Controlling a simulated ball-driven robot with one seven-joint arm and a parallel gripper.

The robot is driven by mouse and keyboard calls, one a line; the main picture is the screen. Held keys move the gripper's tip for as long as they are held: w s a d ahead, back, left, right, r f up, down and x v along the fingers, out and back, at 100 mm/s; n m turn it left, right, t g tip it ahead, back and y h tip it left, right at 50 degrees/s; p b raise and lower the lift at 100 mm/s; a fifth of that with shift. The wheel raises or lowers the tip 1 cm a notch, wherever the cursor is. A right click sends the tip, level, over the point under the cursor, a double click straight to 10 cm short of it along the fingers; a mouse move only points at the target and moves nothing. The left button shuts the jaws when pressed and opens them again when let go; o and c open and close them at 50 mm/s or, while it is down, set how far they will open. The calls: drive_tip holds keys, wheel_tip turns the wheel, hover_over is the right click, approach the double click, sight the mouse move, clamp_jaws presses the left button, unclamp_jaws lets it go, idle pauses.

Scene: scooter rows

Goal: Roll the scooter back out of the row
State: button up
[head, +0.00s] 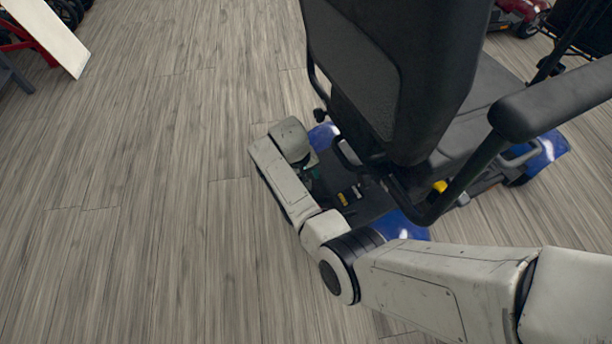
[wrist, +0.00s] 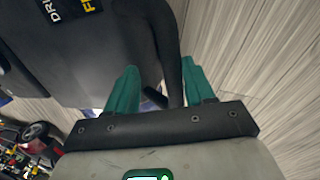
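The scooter has a black seat (head: 425,60), an armrest (head: 560,100) and blue body panels (head: 400,226). In the head view it stands right of centre, seen from behind and above. My arm reaches across below it, and my gripper is beside the lower rear of the seat, its fingers mostly hidden there. In the wrist view my gripper (wrist: 160,66) has its two teal fingers well apart. A dark curved bar of the scooter (wrist: 168,45) shows between and beyond them. I cannot tell whether either finger touches it. A label with lettering is on the dark surface above.
Wood-look floor (head: 130,170) is clear on the left. A white panel (head: 50,35) with a red frame stands at the top left. A red scooter (head: 520,12) is at the top right, with another dark seat frame near it.

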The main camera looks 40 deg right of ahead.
wheel_tip(320, 180, up, 11)
drive_tip(key=a+p, duration=0.2)
drive_tip(key=p, duration=0.3)
drive_tip(key=shift+w+f+p, duration=0.2)
drive_tip(key=shift+w+p, duration=0.1)
